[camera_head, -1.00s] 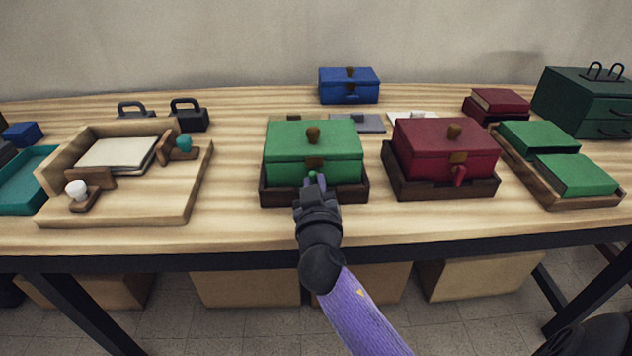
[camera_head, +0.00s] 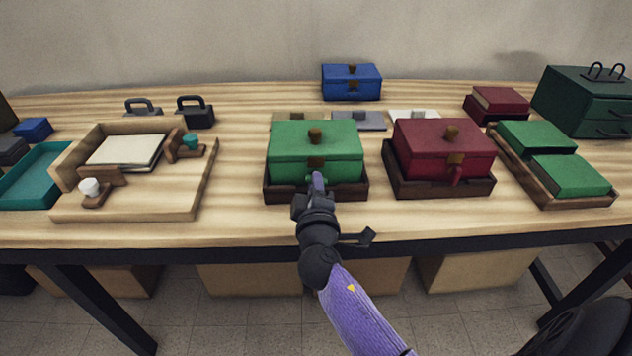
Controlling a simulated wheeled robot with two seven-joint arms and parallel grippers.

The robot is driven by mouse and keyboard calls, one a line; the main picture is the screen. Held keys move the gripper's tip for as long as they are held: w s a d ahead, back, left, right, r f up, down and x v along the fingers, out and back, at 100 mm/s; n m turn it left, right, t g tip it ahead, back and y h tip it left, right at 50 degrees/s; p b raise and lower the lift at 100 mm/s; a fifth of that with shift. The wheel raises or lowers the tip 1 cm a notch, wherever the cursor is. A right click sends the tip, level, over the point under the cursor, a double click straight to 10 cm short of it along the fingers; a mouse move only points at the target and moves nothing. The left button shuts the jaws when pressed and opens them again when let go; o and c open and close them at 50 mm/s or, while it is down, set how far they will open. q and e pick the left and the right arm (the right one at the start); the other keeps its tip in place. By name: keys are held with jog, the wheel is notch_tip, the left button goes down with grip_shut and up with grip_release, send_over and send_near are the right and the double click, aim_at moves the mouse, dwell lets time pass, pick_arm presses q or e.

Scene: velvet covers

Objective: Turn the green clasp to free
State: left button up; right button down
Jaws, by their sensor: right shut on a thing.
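The green box (camera_head: 315,145) has a brown knob on its lid and a brown plate at its front. It sits in a dark wooden tray (camera_head: 282,196) near the front middle of the table. My right gripper (camera_head: 318,186) is at the box's front, just below the brown plate, shut on the green clasp. The clasp is mostly hidden by the gripper, so its exact angle cannot be told. My left gripper is not in view.
A wooden tray (camera_head: 150,200) with stamps and paper is at the left. A blue box (camera_head: 351,83) stands behind. Bare tabletop lies left of the green box.

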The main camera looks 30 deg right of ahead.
jog(key=shift+n, duration=1.1)
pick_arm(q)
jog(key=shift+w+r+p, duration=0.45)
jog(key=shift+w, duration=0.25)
pick_arm(e)
jog(key=shift+n, duration=0.9)
jog(key=shift+f, duration=0.1)
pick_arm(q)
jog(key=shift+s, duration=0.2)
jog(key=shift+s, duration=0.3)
pick_arm(e)
jog(key=c, duration=0.6)
grip_release()
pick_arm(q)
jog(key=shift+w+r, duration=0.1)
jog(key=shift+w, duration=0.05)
pick_arm(e)
jog(key=shift+s+a, duration=0.1)
